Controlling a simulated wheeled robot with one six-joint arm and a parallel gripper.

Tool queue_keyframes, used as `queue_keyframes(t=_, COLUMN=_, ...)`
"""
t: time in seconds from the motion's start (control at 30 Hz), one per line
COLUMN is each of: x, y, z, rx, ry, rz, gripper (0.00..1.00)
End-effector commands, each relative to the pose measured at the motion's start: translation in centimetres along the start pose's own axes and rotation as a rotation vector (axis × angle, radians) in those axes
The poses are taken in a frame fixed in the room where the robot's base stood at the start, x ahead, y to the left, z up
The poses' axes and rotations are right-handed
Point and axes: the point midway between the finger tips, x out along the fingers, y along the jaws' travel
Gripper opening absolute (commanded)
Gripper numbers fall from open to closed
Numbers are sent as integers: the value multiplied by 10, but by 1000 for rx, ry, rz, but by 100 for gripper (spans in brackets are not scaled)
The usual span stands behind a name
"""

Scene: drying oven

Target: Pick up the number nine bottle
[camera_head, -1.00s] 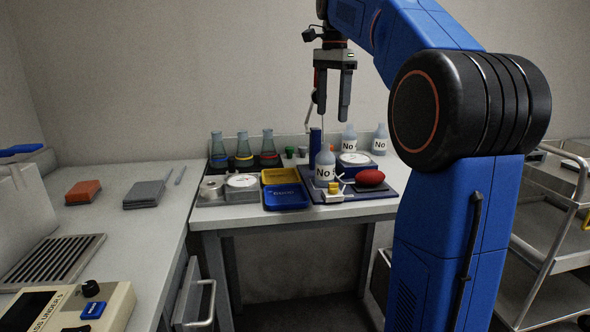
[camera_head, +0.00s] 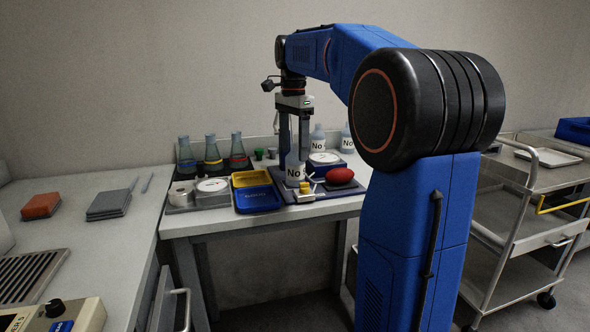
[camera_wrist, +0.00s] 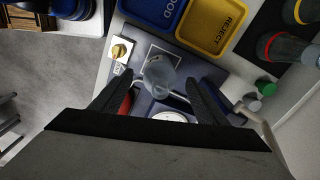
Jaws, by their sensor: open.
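A pale bottle (camera_head: 293,170) with a white "No" label stands upright at the front of the blue-grey tray; its number is not readable. My gripper (camera_head: 294,150) points straight down over it, open, with the fingers on both sides of the bottle's upper part. In the wrist view the same bottle (camera_wrist: 160,72) shows from above, between and slightly beyond the open fingers. I cannot tell if they touch it. Two more "No" bottles, one (camera_head: 317,138) behind the gripper and one (camera_head: 346,138) further right, stand at the back; their numbers are cut off or unclear.
A yellow tray (camera_head: 251,179) and a blue tray (camera_head: 258,198) lie left of the bottle. A red object (camera_head: 340,176), a scale (camera_head: 324,159) and a small yellow-knobbed block (camera_head: 305,190) are close by. Several flasks (camera_head: 211,152) stand at the back left.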

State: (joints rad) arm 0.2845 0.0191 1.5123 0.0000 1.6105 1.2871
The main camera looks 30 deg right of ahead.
Motion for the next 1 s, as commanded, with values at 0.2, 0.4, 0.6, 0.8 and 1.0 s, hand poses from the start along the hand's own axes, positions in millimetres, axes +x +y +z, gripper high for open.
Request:
queue_keyframes(t=0.2, x=15, y=0, z=-1, rx=0, ry=0, rz=1, gripper=68)
queue_keyframes(t=0.4, x=42, y=-1, z=-3, rx=0, ry=0, rz=1, gripper=68)
queue_keyframes(t=0.6, x=55, y=-1, z=-3, rx=0, ry=0, rz=0, gripper=68)
queue_keyframes(t=0.8, x=55, y=-2, z=-3, rx=0, ry=0, rz=-1, gripper=68)
queue_keyframes(t=1.0, x=55, y=-2, z=-3, rx=0, ry=0, rz=-1, gripper=24)
